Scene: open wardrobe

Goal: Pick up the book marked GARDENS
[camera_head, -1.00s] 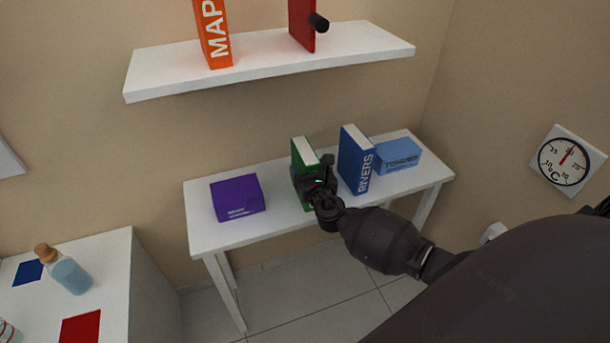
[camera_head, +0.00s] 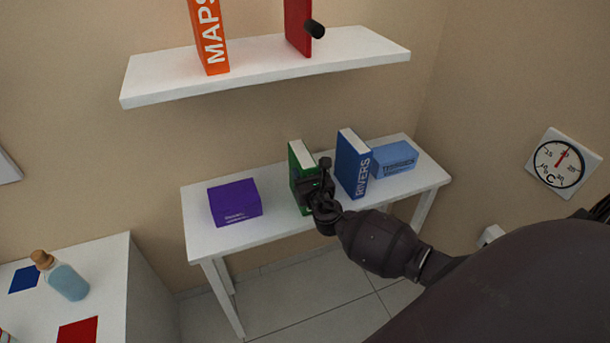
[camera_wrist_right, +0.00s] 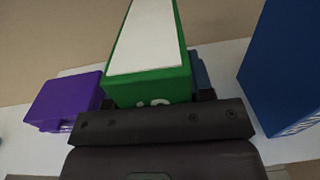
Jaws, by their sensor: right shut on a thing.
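A green book (camera_head: 302,159) with white page edges stands upright on the white table against the back wall. My right gripper (camera_head: 314,186) is in front of it, shut on its spine side. The gripper covers most of the spine, so its title cannot be read. In the right wrist view the green book (camera_wrist_right: 150,50) rises beyond the dark gripper (camera_wrist_right: 155,115), with only a scrap of white lettering showing. Whether the book is clear of the table top cannot be told. My left gripper is not in view.
A blue RIVERS book (camera_head: 353,164) stands close to the right, with a light blue box (camera_head: 395,158) beyond it. A purple box (camera_head: 235,202) lies left on the white table (camera_head: 203,240). A white shelf (camera_head: 265,68) above holds an orange MAPS book (camera_head: 209,38) and a red object (camera_head: 298,27).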

